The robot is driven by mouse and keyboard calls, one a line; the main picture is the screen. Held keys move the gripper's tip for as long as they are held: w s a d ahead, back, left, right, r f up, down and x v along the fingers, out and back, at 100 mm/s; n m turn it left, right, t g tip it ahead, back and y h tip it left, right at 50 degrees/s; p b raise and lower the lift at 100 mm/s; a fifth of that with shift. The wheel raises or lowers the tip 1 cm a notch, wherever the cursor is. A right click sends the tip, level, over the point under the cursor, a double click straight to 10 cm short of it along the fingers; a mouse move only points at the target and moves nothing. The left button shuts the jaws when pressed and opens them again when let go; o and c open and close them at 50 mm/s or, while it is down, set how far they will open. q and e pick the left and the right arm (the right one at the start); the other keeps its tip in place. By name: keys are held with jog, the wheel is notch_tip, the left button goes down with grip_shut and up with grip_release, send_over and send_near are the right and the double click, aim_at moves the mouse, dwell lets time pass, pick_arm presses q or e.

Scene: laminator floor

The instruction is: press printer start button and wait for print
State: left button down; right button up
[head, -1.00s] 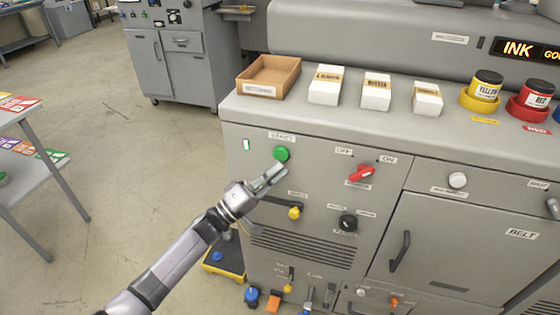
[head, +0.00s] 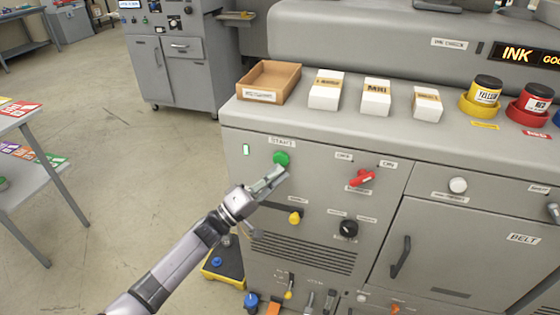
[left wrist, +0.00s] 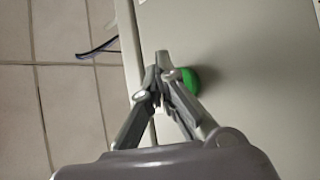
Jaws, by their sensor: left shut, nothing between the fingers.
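The printer is the large grey machine (head: 315,140) on the right in the head view. Its green start button (head: 281,158) sits on the front panel under a START label. My left gripper (head: 280,172) is shut and empty, with its tips just below the button. In the left wrist view the shut fingertips (left wrist: 162,66) are beside the green button (left wrist: 189,81) and partly cover it. I cannot tell whether they touch it. A small lit green indicator (head: 246,150) is left of the button. My right gripper is not in view.
A red switch (head: 362,178), a yellow knob (head: 294,218) and a black knob (head: 349,229) are nearby on the panel. A cardboard tray (head: 268,82), white boxes and ink jars stand on top. An ink display (head: 530,54) is lit. Open floor lies left.

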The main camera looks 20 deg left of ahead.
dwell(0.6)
pick_arm(q)
jog(key=shift+w, duration=0.45)
jog(key=shift+w+b, duration=0.4)
jog(key=shift+w, duration=0.1)
dwell(0.6)
jog(key=shift+s, duration=0.1)
jog(key=shift+s+p, duration=0.75)
jog(key=shift+s, duration=0.1)
jog(key=s+p, duration=0.3)
jog(key=s, duration=0.2)
jog(key=shift+a, duration=0.1)
